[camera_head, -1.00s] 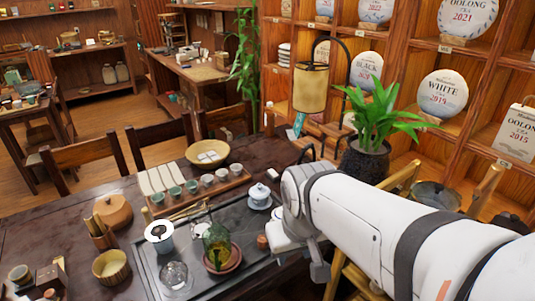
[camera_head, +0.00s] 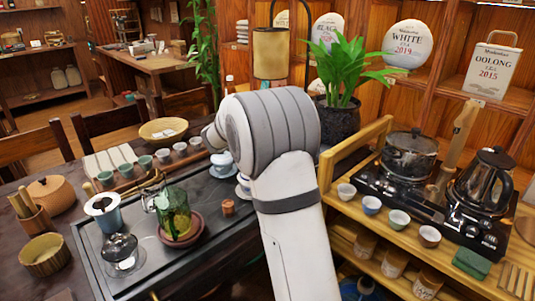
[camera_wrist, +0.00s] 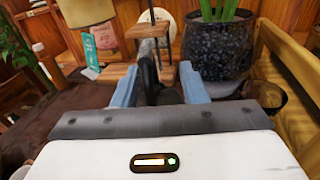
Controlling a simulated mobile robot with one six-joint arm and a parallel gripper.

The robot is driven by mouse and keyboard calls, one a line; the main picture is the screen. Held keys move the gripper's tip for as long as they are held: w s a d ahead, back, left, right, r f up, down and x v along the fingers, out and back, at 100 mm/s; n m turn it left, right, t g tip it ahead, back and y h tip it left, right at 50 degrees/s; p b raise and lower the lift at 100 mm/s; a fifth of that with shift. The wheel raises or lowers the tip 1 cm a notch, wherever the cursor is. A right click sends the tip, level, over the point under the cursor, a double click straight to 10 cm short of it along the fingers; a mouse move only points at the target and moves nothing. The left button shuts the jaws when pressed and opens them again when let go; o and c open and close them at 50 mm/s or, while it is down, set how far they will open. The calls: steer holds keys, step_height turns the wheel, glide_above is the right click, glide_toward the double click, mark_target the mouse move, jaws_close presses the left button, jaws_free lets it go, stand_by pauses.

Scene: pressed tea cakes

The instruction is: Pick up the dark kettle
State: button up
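A dark kettle (camera_head: 483,182) with a glossy body and black handle stands upright on a black tea stove unit (camera_head: 430,205) at the right of the head view. My gripper (camera_wrist: 157,82) shows in the wrist view with its two blue-grey fingers apart. A dark curved shape (camera_wrist: 149,78), like a handle, shows between or beyond the fingers; I cannot tell what it belongs to or whether it touches them. In the head view my arm hides the gripper. The black kettle on the stove is well to the right of my arm.
A glass-lidded dark pot (camera_head: 408,155) stands left of the kettle. Small cups (camera_head: 398,220) line the wooden side table's front. A potted plant (camera_head: 340,90) and a lantern (camera_head: 271,52) stand behind my arm.

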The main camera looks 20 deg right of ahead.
steer(key=shift+n+t, duration=0.3)
steer(key=shift+n, duration=0.2)
steer(key=x, duration=0.5)
steer(key=w+a+x, duration=0.1)
steer(key=x, duration=0.2)
steer(key=shift+w+d+r+b, duration=0.1)
steer(key=shift+w+d+b, duration=0.1)
steer(key=shift+w+b, duration=0.1)
steer(key=shift+s, duration=0.1)
jaws_close()
stand_by(0.5)
steer(key=shift+r, duration=0.1)
